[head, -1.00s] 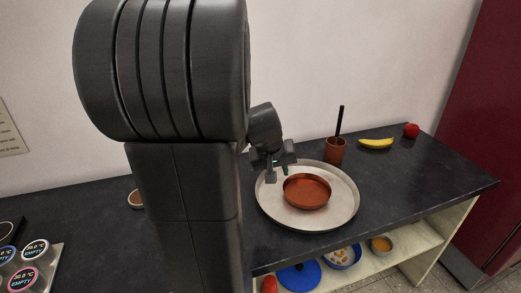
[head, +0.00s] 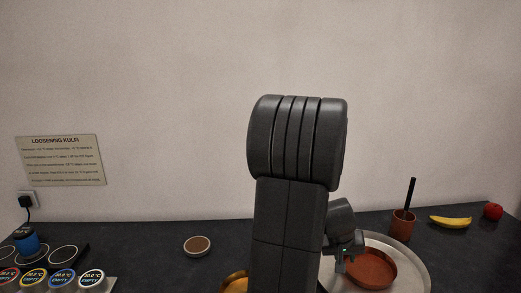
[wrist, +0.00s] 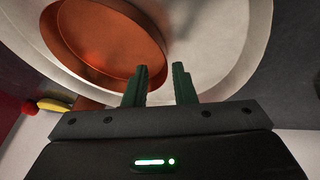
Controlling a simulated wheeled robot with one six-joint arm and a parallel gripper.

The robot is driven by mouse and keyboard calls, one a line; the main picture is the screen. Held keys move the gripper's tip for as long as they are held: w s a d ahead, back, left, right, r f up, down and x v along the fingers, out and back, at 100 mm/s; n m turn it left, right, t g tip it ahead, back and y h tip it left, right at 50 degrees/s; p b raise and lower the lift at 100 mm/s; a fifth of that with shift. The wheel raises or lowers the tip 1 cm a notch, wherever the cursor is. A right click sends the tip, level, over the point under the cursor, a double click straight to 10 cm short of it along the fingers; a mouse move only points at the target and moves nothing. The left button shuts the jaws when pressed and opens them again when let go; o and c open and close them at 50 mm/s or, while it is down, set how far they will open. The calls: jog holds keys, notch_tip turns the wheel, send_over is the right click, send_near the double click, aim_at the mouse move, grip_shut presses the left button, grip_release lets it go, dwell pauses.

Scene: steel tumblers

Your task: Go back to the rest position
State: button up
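My gripper (head: 346,258) is over the left part of a round steel tray (head: 416,262) on the dark counter, beside a shallow copper-coloured bowl (head: 372,268) that stands on the tray. The copper bowl (wrist: 105,35) and the pale tray (wrist: 225,75) fill the area beyond the fingers. My dark arm stands upright in the middle of the head view and hides part of the counter.
A brown cup (head: 402,226) with a dark stick, a banana (head: 450,223) and a red fruit (head: 493,212) are at the back right. A small brown-filled dish (head: 197,246) is left of my arm. Labelled round lids (head: 62,278) stand at the front left. A sign hangs on the wall.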

jog(key=shift+r, duration=0.45)
jog(key=shift+f, duration=0.1)
